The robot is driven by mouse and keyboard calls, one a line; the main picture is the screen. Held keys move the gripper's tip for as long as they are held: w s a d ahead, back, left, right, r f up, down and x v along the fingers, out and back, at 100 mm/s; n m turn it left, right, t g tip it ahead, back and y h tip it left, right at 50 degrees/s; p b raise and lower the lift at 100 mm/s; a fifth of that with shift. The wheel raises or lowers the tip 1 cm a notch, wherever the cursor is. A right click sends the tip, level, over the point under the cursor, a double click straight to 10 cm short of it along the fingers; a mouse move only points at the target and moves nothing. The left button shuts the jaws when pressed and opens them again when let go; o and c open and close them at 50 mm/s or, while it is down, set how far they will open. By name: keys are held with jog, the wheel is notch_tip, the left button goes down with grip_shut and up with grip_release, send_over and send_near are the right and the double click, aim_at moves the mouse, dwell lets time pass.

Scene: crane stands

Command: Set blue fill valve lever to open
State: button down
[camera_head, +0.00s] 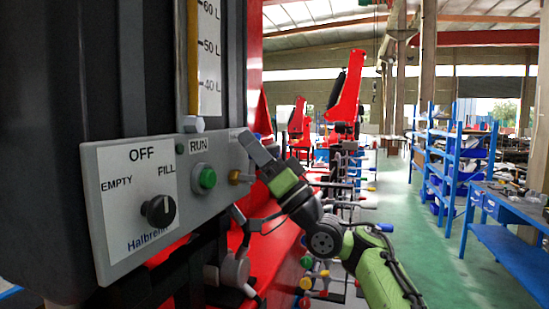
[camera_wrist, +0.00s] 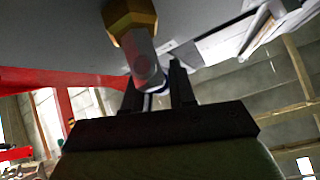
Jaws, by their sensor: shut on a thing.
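The fill valve shows as a brass fitting (camera_head: 236,177) at the right end of the grey control panel (camera_head: 112,238). In the wrist view its gold hex nut (camera_wrist: 130,17) and grey stem (camera_wrist: 146,66) reach down toward my gripper (camera_wrist: 156,88). My gripper's two dark fingers stand on either side of the stem's lower end, shut on the valve lever. The lever is mostly hidden between the fingers; only a small pale and dark bluish strip shows, so its angle cannot be told. In the head view my gripper (camera_head: 258,152) is at the panel's right edge.
The panel carries a black selector knob (camera_head: 158,210) and a green RUN button (camera_head: 207,178). A level scale (camera_head: 208,50) rises above it. Red machinery and several coloured levers stand behind my arm. Green floor (camera_head: 400,200) and blue shelving (camera_head: 460,150) lie to the right.

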jog(key=n+g, duration=0.1)
jog(key=n+g+y+p, duration=0.1)
jog(key=n+g, duration=0.1)
jog(key=s+n+g+y+p, duration=0.1)
jog(key=n, duration=0.1)
jog(key=shift+a+r+g, duration=0.2)
jog(key=shift+r+g, duration=0.05)
jog(key=shift+g, duration=0.15)
jog(key=shift+s+a+n+g+y+p, duration=0.15)
jog(key=shift+n+g+p, duration=0.1)
jog(key=shift+n+g, duration=0.4)
jog(key=shift+s+d+n+g+y+p, duration=0.1)
jog(key=shift+n+g+y+p, duration=0.1)
jog(key=shift+n+g, duration=0.45)
jog(key=shift+s+a+n+g+y+p, duration=0.15)
jog(key=shift+n+g+p, duration=0.1)
jog(key=shift+n+g, duration=0.4)
jog(key=shift+n, duration=0.25)
jog(key=c, duration=1)
grip_release()
jog(key=shift+f, duration=0.1)
jog(key=b+v, duration=0.6)
jog(key=v, duration=0.6)
